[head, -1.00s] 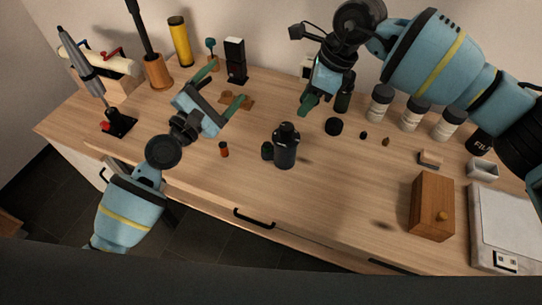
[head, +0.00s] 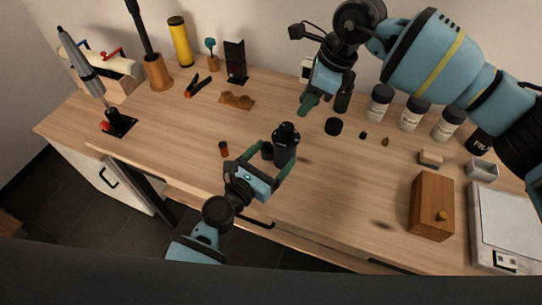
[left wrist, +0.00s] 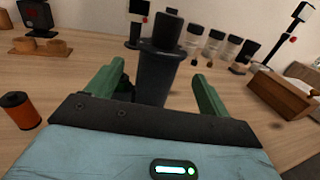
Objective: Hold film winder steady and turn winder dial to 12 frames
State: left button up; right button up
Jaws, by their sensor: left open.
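The film winder appears to be the dark upright cylinder with a narrower knob on top (head: 286,142), standing on the table. It stands in the middle of the left wrist view (left wrist: 163,72). A small dark round part (head: 267,150) sits at its left side; I cannot tell if it is attached. My left gripper (head: 281,150) is open, its green fingers on either side of the cylinder, with no clear contact. The fingers also flank it in the left wrist view (left wrist: 155,80). My right gripper (head: 308,105) hangs above the table behind the winder; its opening is unclear. Dial markings are not readable.
A small orange-and-black film canister (head: 224,149) stands left of the winder. A black round lid (head: 333,127) and several labelled bottles (head: 380,103) stand behind right. A wooden box (head: 432,207) is at the right. The table between winder and box is clear.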

aim_at(288, 138)
pick_arm(q)
jog(key=shift+x, duration=3.95)
jog(key=c, duration=1.1)
jog(key=shift+c, duration=0.7)
pick_arm(e)
jog(key=shift+o, duration=2)
jog(key=shift+w+r, duration=0.1)
jog(key=shift+w, duration=0.1)
jog(key=shift+w+d+r+n+g, duration=0.15)
jog(key=shift+w+n+g, duration=0.15)
jog(key=shift+n, duration=0.45)
jog(key=shift+w+r+n+g, duration=0.15)
jog(key=shift+n+g, duration=0.15)
jog(key=shift+n, duration=0.5)
jog(key=shift+w+d+r+n+g, duration=0.15)
jog(key=shift+w+n+g, duration=0.15)
jog(key=shift+n, duration=0.45)
